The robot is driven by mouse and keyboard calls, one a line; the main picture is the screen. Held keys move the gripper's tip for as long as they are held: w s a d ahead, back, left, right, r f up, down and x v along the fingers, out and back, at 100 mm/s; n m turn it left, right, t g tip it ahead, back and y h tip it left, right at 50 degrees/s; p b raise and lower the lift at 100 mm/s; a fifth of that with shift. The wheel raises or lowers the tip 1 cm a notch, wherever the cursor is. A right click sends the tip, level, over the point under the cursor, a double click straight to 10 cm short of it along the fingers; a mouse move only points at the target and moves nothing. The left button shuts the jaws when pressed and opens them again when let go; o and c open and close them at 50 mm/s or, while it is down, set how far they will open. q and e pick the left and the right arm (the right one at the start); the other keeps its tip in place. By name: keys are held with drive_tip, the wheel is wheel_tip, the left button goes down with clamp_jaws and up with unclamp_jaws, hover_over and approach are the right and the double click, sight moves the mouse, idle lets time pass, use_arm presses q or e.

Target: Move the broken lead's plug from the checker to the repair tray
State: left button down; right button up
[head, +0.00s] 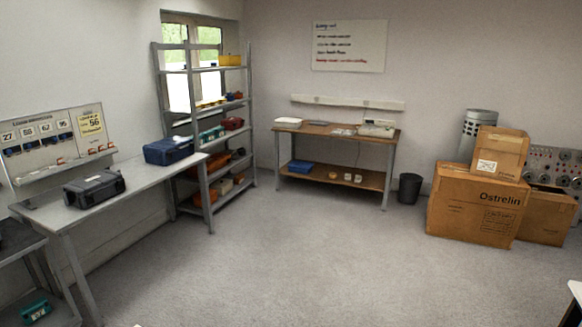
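No broken lead or plug can be made out from this distance. A pale box-shaped device (377,129), possibly the checker, stands on the right end of the far wooden-topped bench (330,130). A white flat item (288,122) lies at that bench's left end, and small pale items lie between them. A blue tray-like item (301,166) sits on the bench's lower shelf. I cannot tell which thing is the repair tray. Neither of my grippers is in view.
A long grey bench (140,180) on the left holds a black case (94,189) and a blue case (168,151). Metal shelving (188,75) stands in the corner. A black bin (409,188) and cardboard boxes (470,208) stand right. The middle floor (300,250) is clear.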

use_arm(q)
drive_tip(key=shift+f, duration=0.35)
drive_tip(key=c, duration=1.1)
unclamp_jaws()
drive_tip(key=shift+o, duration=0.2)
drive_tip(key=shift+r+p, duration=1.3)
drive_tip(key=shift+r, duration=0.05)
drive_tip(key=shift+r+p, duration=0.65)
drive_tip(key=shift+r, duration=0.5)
